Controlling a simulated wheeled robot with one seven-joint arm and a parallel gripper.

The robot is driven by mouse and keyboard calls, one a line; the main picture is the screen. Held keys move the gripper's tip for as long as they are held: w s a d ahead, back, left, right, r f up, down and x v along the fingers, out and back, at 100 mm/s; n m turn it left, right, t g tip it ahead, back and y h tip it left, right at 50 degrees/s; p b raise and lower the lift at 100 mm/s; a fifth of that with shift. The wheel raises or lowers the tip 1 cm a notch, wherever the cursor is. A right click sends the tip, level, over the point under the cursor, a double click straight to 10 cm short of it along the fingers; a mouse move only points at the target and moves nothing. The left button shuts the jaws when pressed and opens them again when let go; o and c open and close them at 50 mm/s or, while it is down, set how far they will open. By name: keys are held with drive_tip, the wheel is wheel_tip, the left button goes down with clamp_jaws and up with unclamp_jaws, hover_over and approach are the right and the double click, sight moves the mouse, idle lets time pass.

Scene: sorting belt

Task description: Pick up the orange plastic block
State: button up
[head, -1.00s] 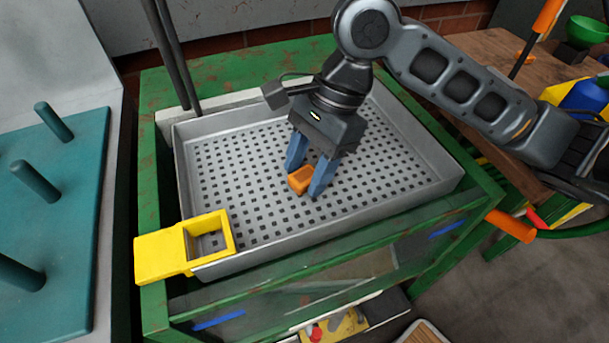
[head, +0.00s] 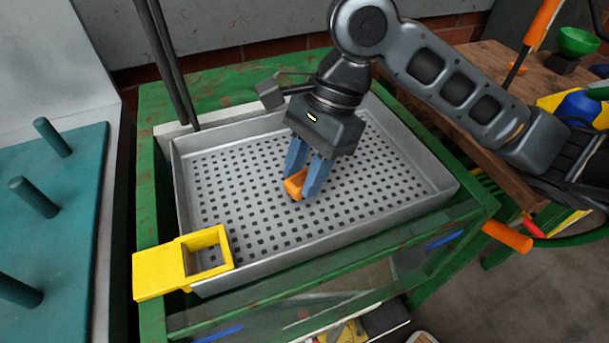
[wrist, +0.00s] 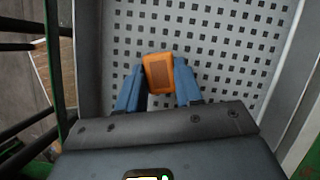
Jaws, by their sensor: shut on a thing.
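The orange plastic block (head: 294,184) is between the two blue fingers of my gripper (head: 304,189) in the head view. It is low over the perforated floor of the grey metal tray (head: 235,217); I cannot tell whether it still touches the floor. In the wrist view the orange block (wrist: 158,73) fills the space between the fingertips of my gripper (wrist: 159,83), with a finger against each side. My gripper is shut on it. Part of the block is hidden behind the near finger in the head view.
A yellow square bracket (head: 206,250) hangs on the tray's front left corner. The tray walls stand up all round, and the tray floor around my gripper is bare. A teal board with pegs (head: 60,220) stands at the left. A wooden table (head: 500,65) is at the right.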

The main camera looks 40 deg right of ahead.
wheel_tip(320, 180, up, 2)
drive_tip(key=shift+r, duration=0.15)
drive_tip(key=s+d+r+p, duration=0.1)
drive_tip(key=d+r, duration=0.5)
drive_tip(key=d, duration=0.6)
drive_tip(key=shift+s+r, duration=0.15)
drive_tip(key=shift+r, duration=0.1)
